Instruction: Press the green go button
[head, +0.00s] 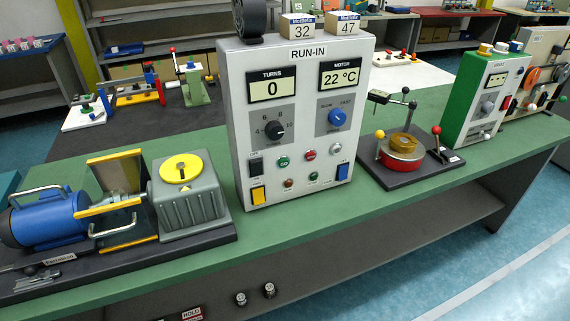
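The grey RUN-IN control box (235,100) stands upright on the green bench. The green go button (283,162) is on the lower half of its front face, marked GO. It is left of a red button (310,155) and below the black dial (274,130). Nothing covers the green button. The TURNS display (271,87) reads 0 and the MOTOR display (340,74) reads 22 °C. Neither of my grippers shows in the head view.
A blue motor (48,219) and grey ribbed gearbox (188,205) stand left of the box. A black-based fixture with a red disc (402,161) and a green instrument box (478,95) stand right. The space before the box's front is clear.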

